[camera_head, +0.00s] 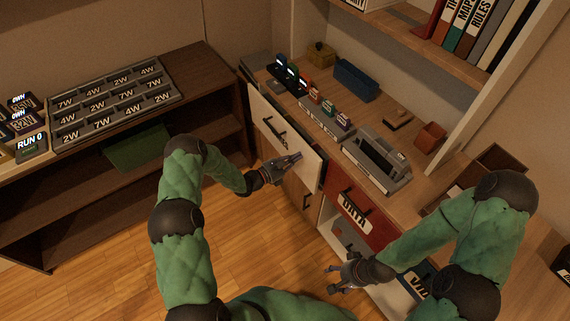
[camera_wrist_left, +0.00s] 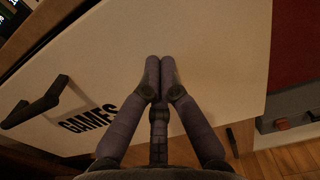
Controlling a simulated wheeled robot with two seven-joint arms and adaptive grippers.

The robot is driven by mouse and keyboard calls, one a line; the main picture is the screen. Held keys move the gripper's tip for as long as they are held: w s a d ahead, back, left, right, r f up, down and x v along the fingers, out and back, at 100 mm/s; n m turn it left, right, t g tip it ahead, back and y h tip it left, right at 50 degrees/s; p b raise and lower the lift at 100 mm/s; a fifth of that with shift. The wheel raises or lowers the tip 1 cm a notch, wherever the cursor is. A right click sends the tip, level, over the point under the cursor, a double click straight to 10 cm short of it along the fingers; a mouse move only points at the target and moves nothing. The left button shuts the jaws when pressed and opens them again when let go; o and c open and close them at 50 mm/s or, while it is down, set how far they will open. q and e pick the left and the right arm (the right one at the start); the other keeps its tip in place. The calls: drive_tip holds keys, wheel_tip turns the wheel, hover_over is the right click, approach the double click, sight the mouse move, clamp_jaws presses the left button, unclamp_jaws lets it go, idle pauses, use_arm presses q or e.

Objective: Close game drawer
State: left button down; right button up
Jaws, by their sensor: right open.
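The game drawer has a cream front (camera_head: 298,143) with a dark bar handle (camera_head: 275,132). It stands a little forward of the red drawer front beside it, with a dark gap between them. In the left wrist view its front (camera_wrist_left: 205,50) fills most of the picture, with the word GAMES and the handle (camera_wrist_left: 38,105) at left. My left gripper (camera_head: 297,158) is at the right part of this front, right of the handle. Its two fingertips (camera_wrist_left: 160,62) are together and empty, at or very near the panel; contact is unclear. My right gripper (camera_head: 331,281) is open and empty, low and away from the drawer.
The red DATA drawer (camera_head: 340,189) is to the right, above an open compartment (camera_head: 342,238). A VID-labelled front (camera_head: 415,285) is partly behind my right arm. The desktop holds small label blocks and a grey tray (camera_head: 378,160). A dark shelf unit (camera_head: 60,210) stands at left.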

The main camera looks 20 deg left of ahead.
use_arm(q)
drive_tip(key=x, duration=0.4)
drive_tip(key=shift+r, duration=0.1)
use_arm(e)
drive_tip(key=shift+w+d+f, duration=0.15)
drive_tip(key=shift+f, duration=0.2)
use_arm(q)
drive_tip(key=shift+w+r, duration=0.1)
drive_tip(key=p, duration=0.3)
approach(304, 152)
drive_tip(key=a+f, duration=0.1)
drive_tip(key=s+a+f, duration=0.1)
drive_tip(key=a+f, duration=0.1)
drive_tip(key=shift+f, duration=0.15)
use_arm(e)
drive_tip(key=s+r, duration=0.1)
drive_tip(key=r, duration=0.2)
drive_tip(key=shift+s+d, duration=0.1)
drive_tip(key=shift+s, duration=0.3)
use_arm(q)
drive_tip(key=shift+d, duration=0.1)
